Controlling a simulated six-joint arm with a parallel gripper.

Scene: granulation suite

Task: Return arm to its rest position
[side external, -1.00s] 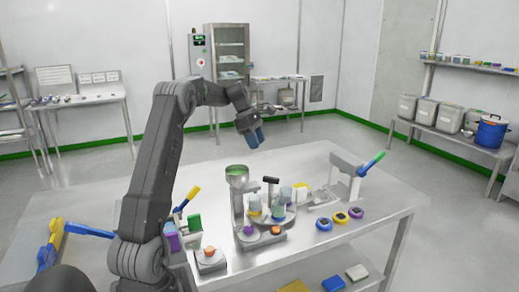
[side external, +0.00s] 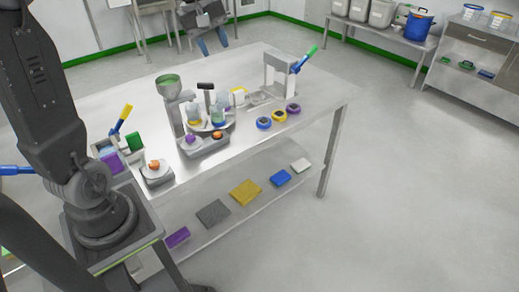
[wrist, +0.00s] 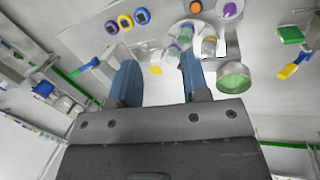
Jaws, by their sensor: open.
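My gripper (side external: 213,46) hangs in the air near the top edge of the side external view, past the far edge of the steel table (side external: 110,94). Its two blue fingers are apart, and in the wrist view the gap between them (wrist: 157,64) holds nothing. My arm's base and lower links show at the left of the side external view. The links joining them to the gripper are cut off by the top of the picture.
A steel funnel bowl with green contents (side external: 168,84), jars on a round stand, and a dark-headed post (side external: 206,87) stand on the table. A bracket with a green-and-blue handle (side external: 304,62) is at right. Coloured slabs, including a yellow one (side external: 244,192), lie on the lower shelf.

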